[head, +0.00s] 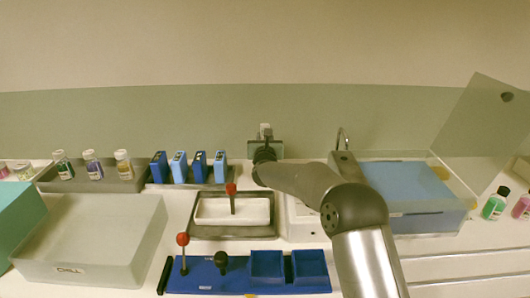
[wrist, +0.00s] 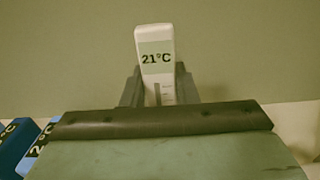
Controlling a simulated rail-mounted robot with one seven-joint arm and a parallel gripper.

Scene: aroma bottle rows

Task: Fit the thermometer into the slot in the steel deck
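A white thermometer (wrist: 155,45) reading 21°C stands upright between the two fingers of my gripper (wrist: 158,88) in the wrist view, with a finger close on each side. Its lower end is hidden behind the gripper body. In the head view, my gripper (head: 265,142) is near the back wall, right of the blue blocks, and the thermometer's pale top (head: 265,129) shows above it. A steel deck (head: 230,181) at back left carries several upright dark and light blue blocks (head: 199,163); some show °C labels in the wrist view (wrist: 40,140). I cannot make out an empty slot.
A steel tray (head: 262,231) with a white insert and red-knobbed stick lies in front of the deck. A blue base (head: 206,281) with knobs and bins is at the front. Bottles (head: 92,164) stand left; a blue-topped box (head: 410,190) stands right.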

